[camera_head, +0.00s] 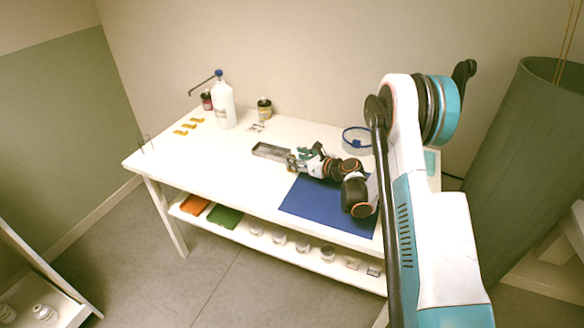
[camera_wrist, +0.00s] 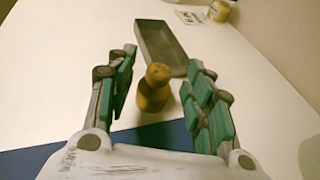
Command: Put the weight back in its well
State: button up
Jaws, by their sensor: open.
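The weight (camera_wrist: 154,90), a brass-coloured knobbed piece, stands upright on the white table by the edge of the blue mat in the wrist view. My gripper (camera_wrist: 162,64) is open, with one green-padded finger on each side of the weight. Gaps show between the weight and both fingers. In the head view my gripper (camera_head: 300,158) is low over the table, and the weight is small and partly hidden beside it. A long grey tray (camera_wrist: 146,42) lies just beyond the weight. I cannot make out a well for the weight in either view.
The blue mat (camera_head: 322,207) covers the table's front right. Orange pieces (camera_head: 184,130) lie at left.

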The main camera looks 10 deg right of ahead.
jog(key=x, duration=0.3)
jog(key=shift+b, duration=0.4)
grip_shut()
jog(key=shift+r, duration=0.15)
